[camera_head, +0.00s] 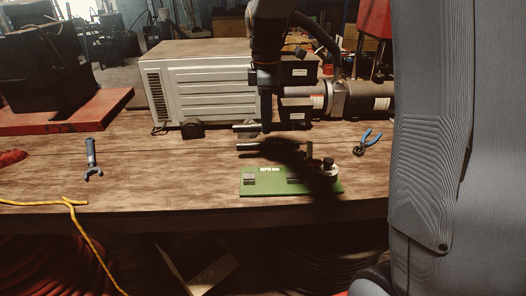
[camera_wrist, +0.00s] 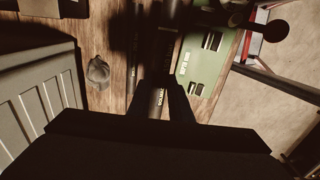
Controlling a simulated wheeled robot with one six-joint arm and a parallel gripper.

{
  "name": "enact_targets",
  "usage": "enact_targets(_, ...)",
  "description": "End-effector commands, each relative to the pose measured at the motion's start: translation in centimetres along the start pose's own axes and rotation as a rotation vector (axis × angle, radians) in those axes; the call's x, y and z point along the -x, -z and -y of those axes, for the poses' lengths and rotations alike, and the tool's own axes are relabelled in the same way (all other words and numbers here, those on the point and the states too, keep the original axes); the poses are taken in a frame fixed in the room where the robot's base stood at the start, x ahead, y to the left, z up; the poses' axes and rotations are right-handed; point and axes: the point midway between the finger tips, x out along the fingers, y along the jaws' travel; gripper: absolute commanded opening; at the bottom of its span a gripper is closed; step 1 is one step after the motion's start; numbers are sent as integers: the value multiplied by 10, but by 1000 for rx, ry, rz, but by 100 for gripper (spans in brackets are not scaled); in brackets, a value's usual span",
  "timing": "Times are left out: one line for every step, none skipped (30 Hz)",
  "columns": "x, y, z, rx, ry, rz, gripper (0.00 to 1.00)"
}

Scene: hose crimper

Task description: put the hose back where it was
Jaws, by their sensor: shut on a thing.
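My gripper (camera_head: 266,129) points down above the middle of the wooden table. It is shut on a dark hose (camera_wrist: 155,100), which shows between the fingers in the wrist view. A silver-ended hose piece (camera_head: 246,128) sticks out left of my gripper in the head view. A second silver-ended dark hose piece (camera_head: 248,147) lies nearer the front edge in that view. Another dark tube (camera_wrist: 132,60) runs beside the held one in the wrist view. The far ends are in shadow. I cannot tell how high the held hose is above the table.
A white ribbed machine housing (camera_head: 202,83) stands behind. A green board (camera_head: 262,185) with dark fittings lies at the front edge. Blue-handled pliers (camera_head: 369,139) are to the right, and a blue-grey tool (camera_head: 92,158) and yellow cord (camera_head: 45,203) to the left. The middle left is clear.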

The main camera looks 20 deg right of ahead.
Motion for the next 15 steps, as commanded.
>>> enact_targets(-6, 0, 1, 0, 3, 1, 0)
enact_targets(-10, 0, 1, 0, 4, 1, 0)
enact_targets(-16, 0, 1, 0, 5, 1, 0)
enact_targets(-22, 0, 2, 0, 6, 1, 0)
enact_targets(-27, 0, 2, 0, 6, 1, 0)
enact_targets(-34, 0, 2, 0, 6, 1, 0)
enact_targets(-39, 0, 2, 0, 5, 1, 0)
enact_targets(-44, 0, 2, 0, 5, 1, 0)
enact_targets(-50, 0, 2, 0, 4, 1, 0)
enact_targets(-54, 0, 2, 0, 5, 1, 0)
enact_targets(-57, 0, 2, 0, 4, 1, 0)
enact_targets(-60, 0, 1, 0, 2, 1, 0)
enact_targets(-62, 0, 1, 0, 2, 0, 0)
enact_targets(-64, 0, 1, 0, 2, 1, 0)
enact_targets(-67, 0, 1, 0, 3, 1, 0)
